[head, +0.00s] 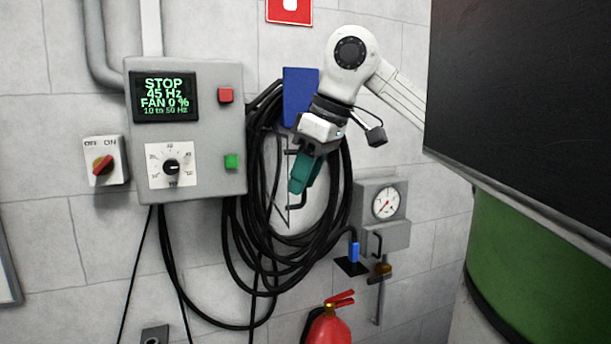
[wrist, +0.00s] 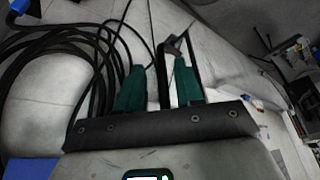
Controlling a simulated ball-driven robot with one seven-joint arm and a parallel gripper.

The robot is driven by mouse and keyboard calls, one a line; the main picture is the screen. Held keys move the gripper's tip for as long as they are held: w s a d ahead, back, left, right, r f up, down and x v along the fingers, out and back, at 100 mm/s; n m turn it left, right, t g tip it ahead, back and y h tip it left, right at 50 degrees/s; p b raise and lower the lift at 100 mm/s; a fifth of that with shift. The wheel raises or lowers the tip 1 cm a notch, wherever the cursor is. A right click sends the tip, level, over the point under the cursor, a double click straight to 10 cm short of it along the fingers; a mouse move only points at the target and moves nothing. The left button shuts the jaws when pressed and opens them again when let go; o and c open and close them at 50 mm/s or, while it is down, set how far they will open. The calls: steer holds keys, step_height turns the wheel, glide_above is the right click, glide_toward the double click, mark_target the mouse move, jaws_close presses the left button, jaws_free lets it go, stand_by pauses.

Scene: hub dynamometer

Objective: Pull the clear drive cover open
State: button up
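I cannot clearly pick out a clear drive cover in either view. In the head view my gripper (head: 303,186), with green fingers, points down in front of the coiled black cable on the wall. In the wrist view the two green fingers of my gripper (wrist: 157,66) stand apart. A thin dark bar (wrist: 161,72) shows between them, with a bent dark end near the right fingertip; I cannot tell whether the fingers touch it. A dark bracket-like piece (head: 296,207) shows just below the fingers in the head view. The grey drive box (head: 210,180) is at the left, its display reading STOP, 45 Hz, FAN 0 %.
The black cable coil (head: 240,230) hangs around my gripper. A gauge box (head: 367,236) is at its right, a red extinguisher (head: 328,328) below. A red switch (head: 103,165) is at the far left. A large dark panel (head: 530,90) and green cylinder (head: 520,240) fill the right.

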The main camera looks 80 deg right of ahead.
steer(key=p+v, duration=0.2)
steer(key=v, duration=0.8)
steer(key=shift+r, duration=0.4)
steer(key=shift+s+a, duration=0.1)
steer(key=shift+s, duration=0.05)
